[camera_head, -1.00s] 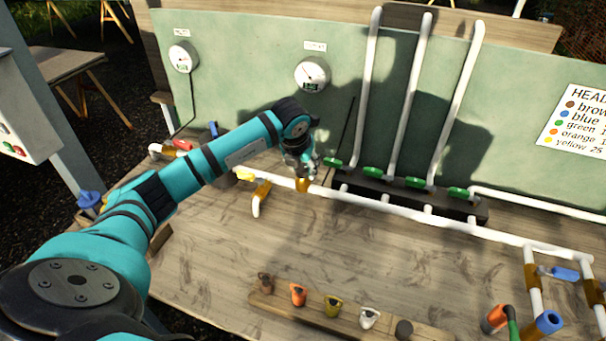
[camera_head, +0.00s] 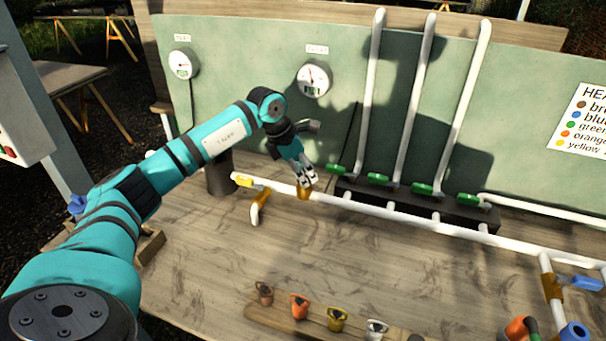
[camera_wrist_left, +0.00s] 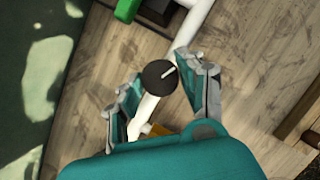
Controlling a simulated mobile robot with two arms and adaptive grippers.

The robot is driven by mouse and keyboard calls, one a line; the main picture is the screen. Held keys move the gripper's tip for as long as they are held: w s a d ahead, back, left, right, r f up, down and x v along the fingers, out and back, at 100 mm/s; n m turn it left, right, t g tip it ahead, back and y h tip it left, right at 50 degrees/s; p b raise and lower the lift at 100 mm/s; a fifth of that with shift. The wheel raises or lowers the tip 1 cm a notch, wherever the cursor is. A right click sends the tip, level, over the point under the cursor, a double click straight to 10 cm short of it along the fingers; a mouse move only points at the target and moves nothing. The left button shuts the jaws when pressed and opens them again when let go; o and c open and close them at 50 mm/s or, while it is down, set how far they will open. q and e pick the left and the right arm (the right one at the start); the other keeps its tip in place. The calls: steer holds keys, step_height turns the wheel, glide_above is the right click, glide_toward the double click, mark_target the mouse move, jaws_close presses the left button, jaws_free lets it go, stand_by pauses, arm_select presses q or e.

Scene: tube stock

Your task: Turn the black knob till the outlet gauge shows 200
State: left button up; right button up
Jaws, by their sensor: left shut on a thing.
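The black knob (camera_wrist_left: 160,77) has a white pointer line and sits on the white pipe in the left wrist view, between the fingers of my left gripper (camera_wrist_left: 164,92). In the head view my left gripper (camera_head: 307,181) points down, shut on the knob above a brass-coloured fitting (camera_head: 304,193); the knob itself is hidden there. The outlet gauge (camera_head: 313,80) is a round white dial on the green panel, above my gripper. Its needle points roughly upward; its small green display is too small to read. My right gripper is not in view.
A second gauge (camera_head: 183,65) hangs at the panel's left. A yellow-handled valve (camera_head: 249,182) lies left of my gripper. A black manifold (camera_head: 418,205) with several green valves stands on the right. Coloured caps sit on a wooden strip (camera_head: 285,326) in front. The bench middle is clear.

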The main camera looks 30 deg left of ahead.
arm_select(q)
steer(key=shift+r+m, duration=0.1)
steer(key=shift+m, duration=0.4)
steer(key=o, duration=1.1)
steer(key=v, duration=1.2)
steer(key=shift+w+a, duration=0.15)
steer(key=shift+w, duration=0.05)
